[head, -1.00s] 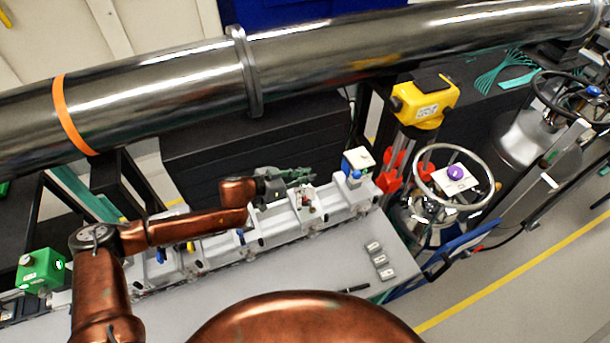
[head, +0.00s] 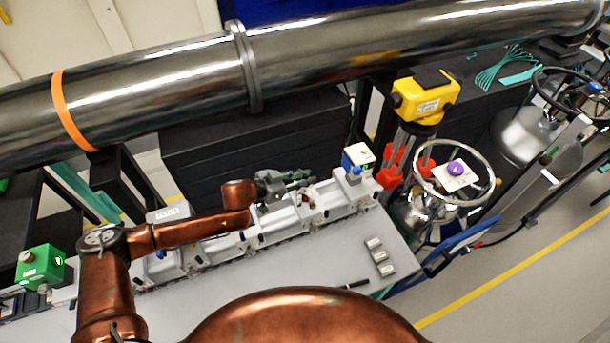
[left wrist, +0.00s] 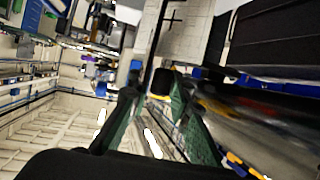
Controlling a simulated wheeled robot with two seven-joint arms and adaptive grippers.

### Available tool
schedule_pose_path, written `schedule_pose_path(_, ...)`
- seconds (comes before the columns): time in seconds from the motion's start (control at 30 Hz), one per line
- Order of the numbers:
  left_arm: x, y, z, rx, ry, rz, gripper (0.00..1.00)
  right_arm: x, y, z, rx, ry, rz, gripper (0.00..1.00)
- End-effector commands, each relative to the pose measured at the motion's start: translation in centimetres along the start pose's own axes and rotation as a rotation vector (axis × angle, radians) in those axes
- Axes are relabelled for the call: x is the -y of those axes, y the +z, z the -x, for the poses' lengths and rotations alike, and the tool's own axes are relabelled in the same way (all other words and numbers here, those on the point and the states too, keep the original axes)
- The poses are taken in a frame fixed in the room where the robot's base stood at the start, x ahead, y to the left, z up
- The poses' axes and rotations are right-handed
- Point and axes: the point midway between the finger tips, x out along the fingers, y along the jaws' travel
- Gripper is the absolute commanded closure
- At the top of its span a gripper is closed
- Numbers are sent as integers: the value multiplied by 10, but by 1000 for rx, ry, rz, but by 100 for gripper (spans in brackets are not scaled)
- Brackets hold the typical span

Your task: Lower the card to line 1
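My left gripper (head: 290,184) has greenish fingers and hovers over the row of grey-white bench modules (head: 275,232). In the left wrist view its two green fingers (left wrist: 153,98) stand apart, with only background and a small dark piece near the tips between them. I see no card in its hold. A pale plate with a purple knob (head: 456,170) sits within a handwheel at the right; I cannot tell whether any card or line marking is there. My right gripper is out of view.
A steel beam pipe (head: 330,55) crosses behind the bench. Several small grey blocks (head: 380,256) lie on the bench. A green box (head: 40,270) is at the left.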

Motion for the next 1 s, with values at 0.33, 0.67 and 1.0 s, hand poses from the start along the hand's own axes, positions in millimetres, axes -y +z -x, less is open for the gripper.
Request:
schedule_pose_path(0.33,0,-4,0,-5,0,-2,67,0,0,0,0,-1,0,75)
schedule_pose_path(0.67,2,-3,21,-4,-3,-3,67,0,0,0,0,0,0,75)
schedule_pose_path(1.0,1,-2,90,-3,-2,-2,67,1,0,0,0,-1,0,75)
